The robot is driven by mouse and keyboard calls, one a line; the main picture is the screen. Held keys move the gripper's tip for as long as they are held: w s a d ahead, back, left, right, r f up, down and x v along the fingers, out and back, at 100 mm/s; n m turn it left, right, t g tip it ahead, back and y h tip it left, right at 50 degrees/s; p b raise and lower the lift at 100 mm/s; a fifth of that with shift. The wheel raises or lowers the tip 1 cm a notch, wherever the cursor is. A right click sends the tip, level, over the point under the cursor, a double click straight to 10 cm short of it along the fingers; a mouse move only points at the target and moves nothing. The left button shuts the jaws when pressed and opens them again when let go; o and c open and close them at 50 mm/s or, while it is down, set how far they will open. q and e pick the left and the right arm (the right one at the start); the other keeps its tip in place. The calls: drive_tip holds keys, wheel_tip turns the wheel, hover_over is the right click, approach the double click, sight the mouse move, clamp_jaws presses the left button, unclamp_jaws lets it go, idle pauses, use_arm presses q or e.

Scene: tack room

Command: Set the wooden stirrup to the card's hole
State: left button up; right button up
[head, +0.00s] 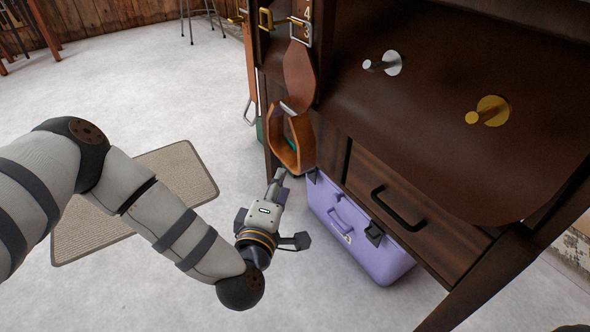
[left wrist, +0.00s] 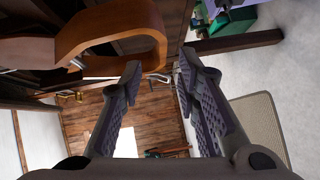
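The wooden stirrup (head: 307,140), an orange-brown loop, hangs from a brown leather strap (head: 298,75) at the cabinet's left front post. My left gripper (head: 279,176) is just below and left of the stirrup. In the left wrist view, its fingers (left wrist: 158,72) are apart with nothing between them, and the curved stirrup (left wrist: 115,28) is close by at the upper left. My right gripper is not in view.
A dark cabinet (head: 440,100) with two round pegs and a drawer (head: 410,197) fills the right. A lilac box (head: 370,245) stands on the floor under it. A beige mat (head: 185,170) lies under my left arm. The pale floor at left is mostly clear.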

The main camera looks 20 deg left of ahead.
sight(290, 156)
use_arm(q)
drive_tip(key=w+b, duration=0.1)
drive_tip(key=w, duration=0.2)
drive_tip(key=w+a+f+b, duration=0.1)
drive_tip(key=w, duration=0.3)
drive_tip(key=w+b, duration=0.1)
drive_tip(key=w, duration=0.2)
drive_tip(key=shift+w+a+f, duration=0.15)
drive_tip(key=shift+f, duration=0.15)
drive_tip(key=shift+w+r, duration=0.1)
drive_tip(key=shift+w, duration=0.15)
drive_tip(key=shift+c, duration=0.6)
clamp_jaws()
